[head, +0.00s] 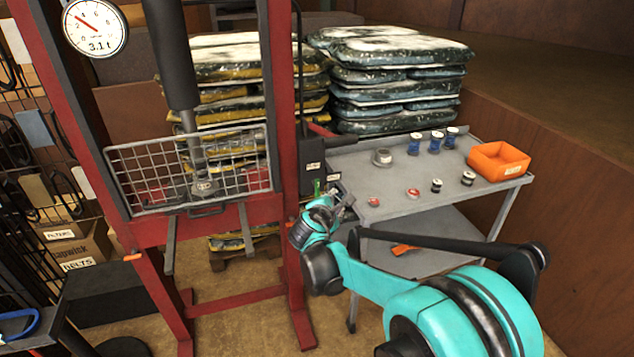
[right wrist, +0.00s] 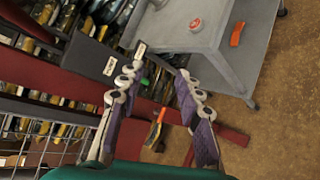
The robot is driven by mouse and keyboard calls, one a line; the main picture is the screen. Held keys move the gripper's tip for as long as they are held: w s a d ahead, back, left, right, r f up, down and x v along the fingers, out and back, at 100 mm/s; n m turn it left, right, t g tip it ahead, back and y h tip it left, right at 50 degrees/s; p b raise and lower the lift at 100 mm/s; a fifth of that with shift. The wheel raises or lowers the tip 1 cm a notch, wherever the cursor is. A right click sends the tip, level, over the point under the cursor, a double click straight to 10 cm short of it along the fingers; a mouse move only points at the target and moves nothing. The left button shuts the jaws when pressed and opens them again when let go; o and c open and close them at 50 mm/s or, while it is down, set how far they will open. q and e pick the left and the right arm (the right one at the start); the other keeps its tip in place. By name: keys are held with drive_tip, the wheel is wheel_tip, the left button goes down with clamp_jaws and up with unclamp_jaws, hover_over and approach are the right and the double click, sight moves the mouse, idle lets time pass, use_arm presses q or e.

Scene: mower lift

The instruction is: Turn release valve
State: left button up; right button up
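The red press frame (head: 281,100) stands left of centre, with a dial gauge (head: 95,27) reading 3.1 t. A dark pump box (head: 312,152) with a white label is on its right post. A small green part (head: 317,187), possibly the release valve knob, shows just below the box. It also shows in the right wrist view (right wrist: 145,82), between and beyond the fingers. My right gripper (right wrist: 162,66) is open and nothing shows held. In the head view my right gripper (head: 338,200) is beside the right post, near the green part; contact cannot be told. My left gripper is not in view.
A grey cart (head: 450,198) stands right of the press, carrying an orange bin (head: 498,161) and several small parts. A wire guard (head: 125,165) fronts the press. Stacked bags (head: 400,80) stand behind.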

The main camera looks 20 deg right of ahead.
drive_tip(key=w+f+n+t+h, duration=0.1)
drive_tip(key=w+f+n+t, duration=0.1)
drive_tip(key=w+n, duration=0.4)
drive_tip(key=n+t+h, duration=0.1)
drive_tip(key=n+t, duration=0.1)
drive_tip(key=n, duration=0.4)
approach(317, 183)
drive_tip(key=x, duration=0.3)
drive_tip(key=b+x, duration=0.2)
drive_tip(key=x, duration=0.4)
drive_tip(key=shift+w+d+f, duration=0.1)
drive_tip(key=shift+w+d, duration=0.1)
drive_tip(key=shift+w, duration=0.15)
drive_tip(key=shift+w+d, duration=0.3)
drive_tip(key=shift+w, duration=0.1)
clamp_jaws()
